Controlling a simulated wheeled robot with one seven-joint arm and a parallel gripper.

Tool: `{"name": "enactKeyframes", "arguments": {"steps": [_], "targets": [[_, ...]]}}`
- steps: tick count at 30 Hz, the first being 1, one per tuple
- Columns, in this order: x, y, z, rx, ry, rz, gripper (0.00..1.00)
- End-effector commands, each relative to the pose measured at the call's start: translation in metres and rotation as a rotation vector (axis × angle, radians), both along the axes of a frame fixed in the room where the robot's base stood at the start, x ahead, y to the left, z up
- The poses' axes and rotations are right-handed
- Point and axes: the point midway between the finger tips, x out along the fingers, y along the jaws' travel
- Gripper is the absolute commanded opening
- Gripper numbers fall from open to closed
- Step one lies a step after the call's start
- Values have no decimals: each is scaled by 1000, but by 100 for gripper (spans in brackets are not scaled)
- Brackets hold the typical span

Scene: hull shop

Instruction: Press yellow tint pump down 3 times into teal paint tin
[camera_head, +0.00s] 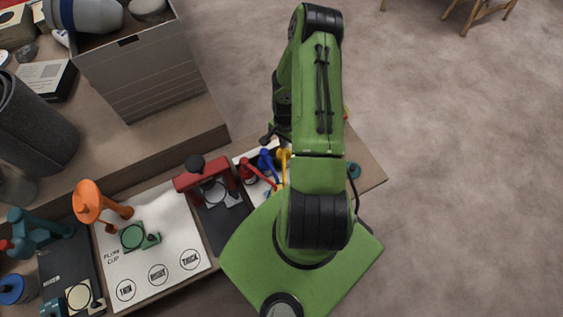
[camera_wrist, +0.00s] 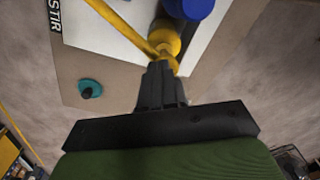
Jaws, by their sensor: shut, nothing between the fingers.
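The yellow tint pump (camera_wrist: 165,42) is in the upper middle of the wrist view, with a thin yellow spout running up and left. In the head view, part of it (camera_head: 284,155) shows beside my arm. My gripper (camera_wrist: 162,68) is shut and empty, its fingertips at the yellow pump in the picture. I cannot tell whether they touch it. A small teal round piece with a dark knob (camera_wrist: 89,88) lies left of my gripper in the wrist view, and at the right table end in the head view (camera_head: 353,170). I cannot make out the teal paint tin.
A blue pump (camera_head: 267,160) and a red pump (camera_head: 258,172) stand close to the yellow one. A red-and-black device (camera_head: 206,188), an orange lamp-like piece (camera_head: 92,203) and a white printed mat (camera_head: 150,250) lie left. The table's right edge is near; open floor lies beyond.

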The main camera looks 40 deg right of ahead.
Motion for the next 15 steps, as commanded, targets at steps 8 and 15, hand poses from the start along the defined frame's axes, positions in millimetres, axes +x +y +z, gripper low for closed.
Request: {"name": "enactKeyframes", "arguments": {"steps": [8, 15], "targets": [[-3, 2, -17, 5, 8, 1, 0], [-4, 2, -15, 6, 12, 0, 0]]}}
